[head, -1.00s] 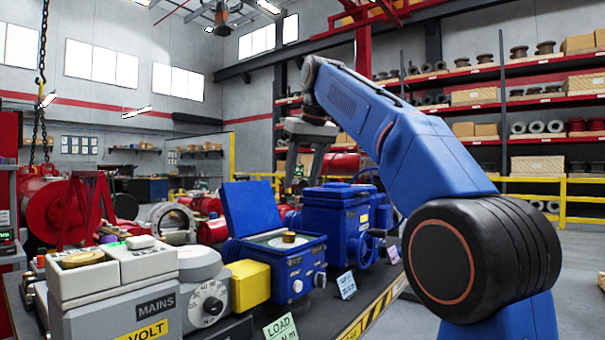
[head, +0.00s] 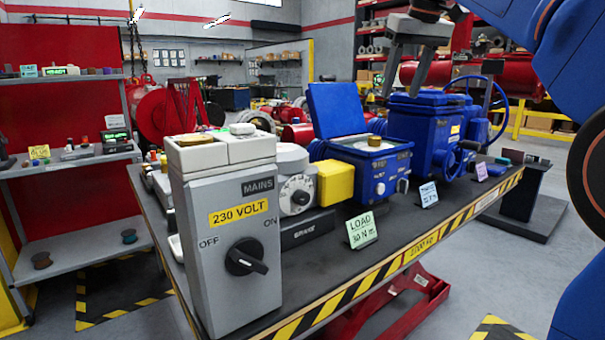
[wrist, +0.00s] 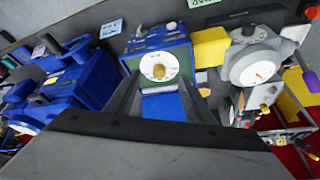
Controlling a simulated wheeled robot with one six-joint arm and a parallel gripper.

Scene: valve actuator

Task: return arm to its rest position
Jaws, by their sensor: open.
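My gripper (head: 404,82) hangs open and empty in the head view, in front of the shelving and above the blue actuators. Its two grey fingers point down and are spread apart. My blue arm reaches in from the upper right. In the wrist view my gripper (wrist: 158,88) has dark fingers on either side of the blue actuator (wrist: 160,45) with the round white dial. That actuator (head: 372,172) stands on the bench with its blue lid raised. I see nothing between the fingers.
The bench (head: 400,238) holds a grey mains switch box (head: 226,270), a yellow block (head: 335,183), a larger blue valve actuator (head: 424,140) with a handwheel, and label cards. A red-backed shelf (head: 70,160) stands left. Grey floor is open at right.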

